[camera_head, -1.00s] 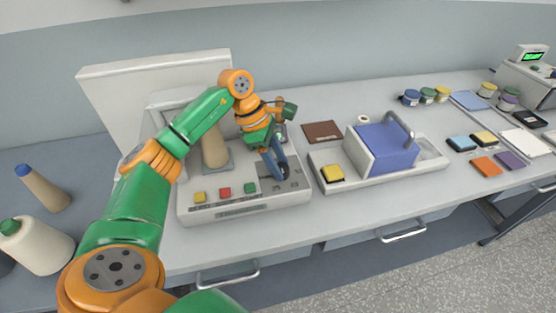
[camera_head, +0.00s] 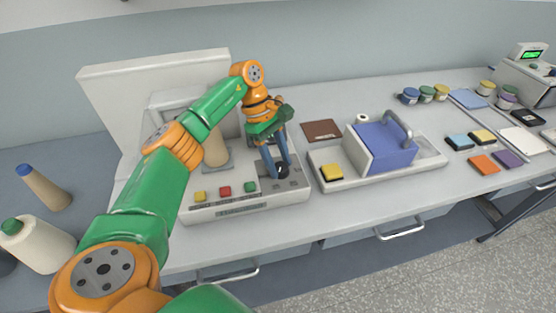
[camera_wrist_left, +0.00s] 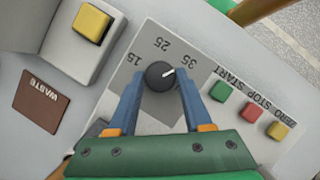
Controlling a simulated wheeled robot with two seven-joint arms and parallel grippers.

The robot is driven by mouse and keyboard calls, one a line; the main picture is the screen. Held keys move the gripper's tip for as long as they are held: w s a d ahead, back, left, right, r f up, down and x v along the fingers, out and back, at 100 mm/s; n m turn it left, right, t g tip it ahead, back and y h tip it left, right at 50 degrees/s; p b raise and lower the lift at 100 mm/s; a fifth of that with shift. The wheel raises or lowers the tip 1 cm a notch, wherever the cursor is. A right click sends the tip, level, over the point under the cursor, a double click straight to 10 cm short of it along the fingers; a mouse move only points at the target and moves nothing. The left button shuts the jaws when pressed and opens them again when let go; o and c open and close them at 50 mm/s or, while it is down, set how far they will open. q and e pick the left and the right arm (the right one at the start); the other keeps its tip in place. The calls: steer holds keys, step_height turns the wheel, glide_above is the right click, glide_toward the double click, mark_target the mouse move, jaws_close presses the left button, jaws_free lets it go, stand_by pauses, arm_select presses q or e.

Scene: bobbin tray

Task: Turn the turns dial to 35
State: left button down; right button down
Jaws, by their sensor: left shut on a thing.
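The turns dial (camera_wrist_left: 159,76) is a round black knob with a white pointer line on a grey panel with the numbers 15, 25 and 35. In the left wrist view its pointer points right and slightly up, roughly toward the 35; I cannot tell if it is exactly on it. My left gripper (camera_wrist_left: 158,88) has its blue fingers on either side of the dial and is shut on it. In the head view the left gripper (camera_head: 279,173) reaches down to the dial at the right of the machine's front panel. My right gripper is not in view.
Green (camera_wrist_left: 220,91), red (camera_wrist_left: 251,112) and yellow (camera_wrist_left: 278,130) buttons lie beside the dial. A cone of thread (camera_head: 215,148) stands behind on the machine.

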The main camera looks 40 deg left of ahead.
arm_select(q)
steer(key=shift+f, duration=0.1)
steer(key=shift+c, duration=1.6)
jaws_free()
steer(key=shift+d, duration=0.1)
steer(key=v, duration=0.7)
